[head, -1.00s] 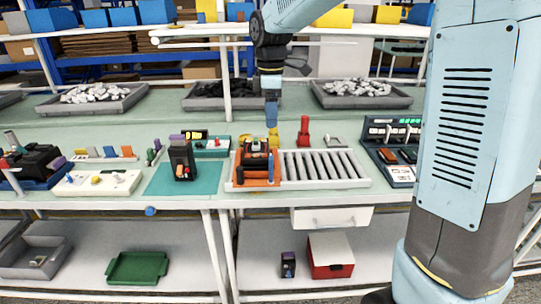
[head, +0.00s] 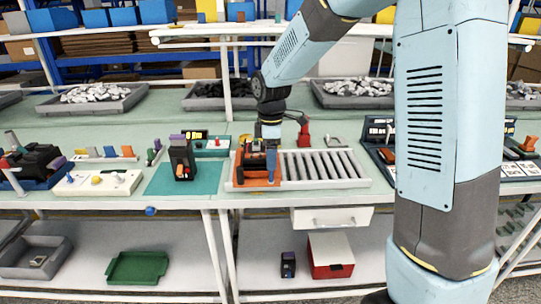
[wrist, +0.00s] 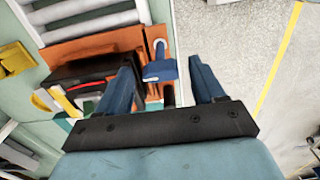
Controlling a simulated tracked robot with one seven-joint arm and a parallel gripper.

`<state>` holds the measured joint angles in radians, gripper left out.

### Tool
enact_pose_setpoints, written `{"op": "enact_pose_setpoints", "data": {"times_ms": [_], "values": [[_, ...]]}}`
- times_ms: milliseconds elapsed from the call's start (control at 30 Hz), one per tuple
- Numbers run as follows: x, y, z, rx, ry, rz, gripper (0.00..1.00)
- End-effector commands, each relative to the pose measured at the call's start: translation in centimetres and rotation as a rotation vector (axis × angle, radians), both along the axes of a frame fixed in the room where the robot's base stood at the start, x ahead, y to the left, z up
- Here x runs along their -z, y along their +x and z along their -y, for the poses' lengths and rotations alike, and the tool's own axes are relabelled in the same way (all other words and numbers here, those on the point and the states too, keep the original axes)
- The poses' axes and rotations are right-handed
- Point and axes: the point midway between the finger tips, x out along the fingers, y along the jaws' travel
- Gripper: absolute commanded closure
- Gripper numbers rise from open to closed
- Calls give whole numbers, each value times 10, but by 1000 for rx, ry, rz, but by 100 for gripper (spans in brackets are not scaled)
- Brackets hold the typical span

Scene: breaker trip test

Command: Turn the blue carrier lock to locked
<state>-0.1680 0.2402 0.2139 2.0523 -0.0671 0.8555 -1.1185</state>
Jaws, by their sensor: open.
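The blue carrier lock (wrist: 160,70) shows in the wrist view as a short blue bar on a paler stem, at the edge of the orange carrier (wrist: 107,42). My gripper (wrist: 163,66) is open, its two blue fingers on either side of the lock bar, with a visible gap on the right. I cannot tell whether either finger touches it. In the head view my gripper (head: 270,147) points down at the right part of the orange carrier (head: 257,183), which bears a black breaker (head: 254,160). The lock cannot be made out there.
A roller conveyor (head: 325,167) lies right of the carrier, with a red upright piece (head: 304,130) behind. A teal mat with a black device (head: 182,160) is to the left. In the wrist view the floor (wrist: 235,35) shows beyond the bench edge.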

Motion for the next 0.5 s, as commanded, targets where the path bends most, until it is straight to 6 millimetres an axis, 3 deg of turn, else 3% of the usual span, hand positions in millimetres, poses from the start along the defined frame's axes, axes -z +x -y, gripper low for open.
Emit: {"op": "enact_pose_setpoints", "data": {"times_ms": [300, 500], "values": [[2, 0, 1, 1, 0, 0, 32], [2, 0, 1, 1, 0, 0, 51]]}}
